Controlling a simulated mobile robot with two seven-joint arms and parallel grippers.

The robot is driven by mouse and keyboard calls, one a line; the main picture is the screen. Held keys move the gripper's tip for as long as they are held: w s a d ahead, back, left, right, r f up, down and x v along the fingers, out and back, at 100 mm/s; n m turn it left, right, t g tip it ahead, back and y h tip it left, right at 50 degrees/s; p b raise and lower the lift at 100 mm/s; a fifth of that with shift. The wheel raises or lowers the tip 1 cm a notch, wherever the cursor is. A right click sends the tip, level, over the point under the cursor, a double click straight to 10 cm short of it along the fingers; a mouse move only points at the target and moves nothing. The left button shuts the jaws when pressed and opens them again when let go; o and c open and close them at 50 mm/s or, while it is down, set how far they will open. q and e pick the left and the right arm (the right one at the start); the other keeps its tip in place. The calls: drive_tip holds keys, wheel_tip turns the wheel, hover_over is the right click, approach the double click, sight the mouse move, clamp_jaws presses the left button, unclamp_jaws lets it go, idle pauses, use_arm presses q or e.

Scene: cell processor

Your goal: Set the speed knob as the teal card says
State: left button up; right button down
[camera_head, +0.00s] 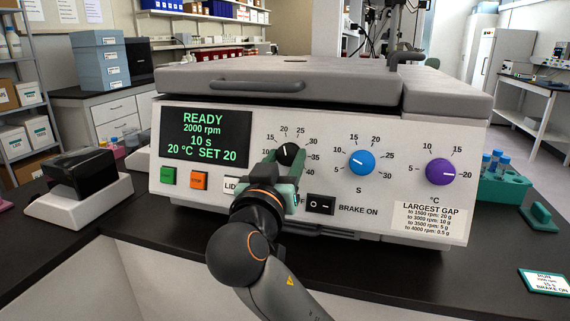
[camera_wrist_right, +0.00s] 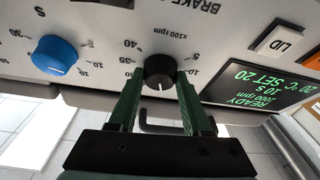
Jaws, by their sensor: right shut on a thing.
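The black speed knob (camera_head: 288,153) is on the front panel of the cell processor, with a scale marked x100 rpm around it. In the right wrist view the knob (camera_wrist_right: 160,71) sits between the two green fingers of my right gripper (camera_wrist_right: 161,78), which is shut on it. In the head view my right gripper (camera_head: 286,160) hides the lower part of the scale. The display (camera_head: 206,138) reads READY, 2000 rpm, 10 s, 20 °C, SET 20. The teal-edged card (camera_head: 545,282) lies at the right; "RUN", "15 s" and "BRAKE ON" show, but its rpm figure is too small to read surely. My left gripper is not in view.
A blue seconds knob (camera_head: 362,162) and a purple °C knob (camera_head: 440,172) are to the right of the speed knob. A brake switch (camera_head: 321,205) is below right, close to my gripper. A teal tube rack (camera_head: 503,187) stands at the right.

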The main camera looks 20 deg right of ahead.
drive_tip(key=shift+c, duration=1.7)
unclamp_jaws()
